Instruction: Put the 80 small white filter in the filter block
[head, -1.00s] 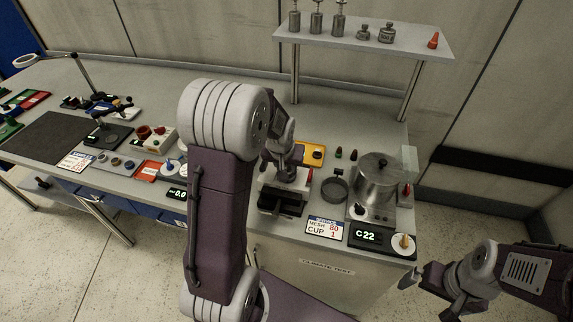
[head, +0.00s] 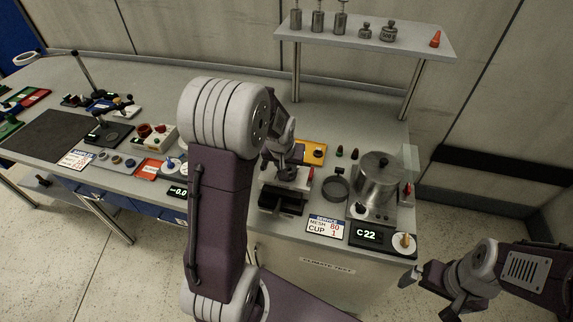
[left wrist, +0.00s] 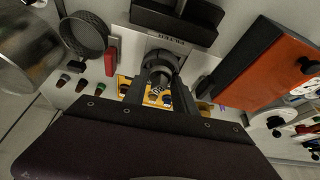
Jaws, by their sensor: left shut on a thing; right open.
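The filter block (left wrist: 196,48), a pale plate lettered FILTER, lies just ahead of my left gripper in the left wrist view. In the head view the block (head: 270,189) is partly hidden by my left arm. My left gripper (head: 287,172) is low over the block, pointing down. In the left wrist view its fingers (left wrist: 159,92) are shut on a small pale piece, apparently the white filter (left wrist: 157,91); its number is unreadable. A dark round fitting is close by it; I cannot tell whether they touch. My right gripper (head: 428,285) is open and empty, off the bench's right front.
A yellow tray (head: 319,147) is behind the block. A dark ring-shaped sieve (head: 336,188) and a metal pot (head: 378,183) stand to the right. A service sign (head: 325,227) reads MESH 80, CUP 1. A C 22 display (head: 368,236) is at the front right. A shelf (head: 375,39) overhangs the back.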

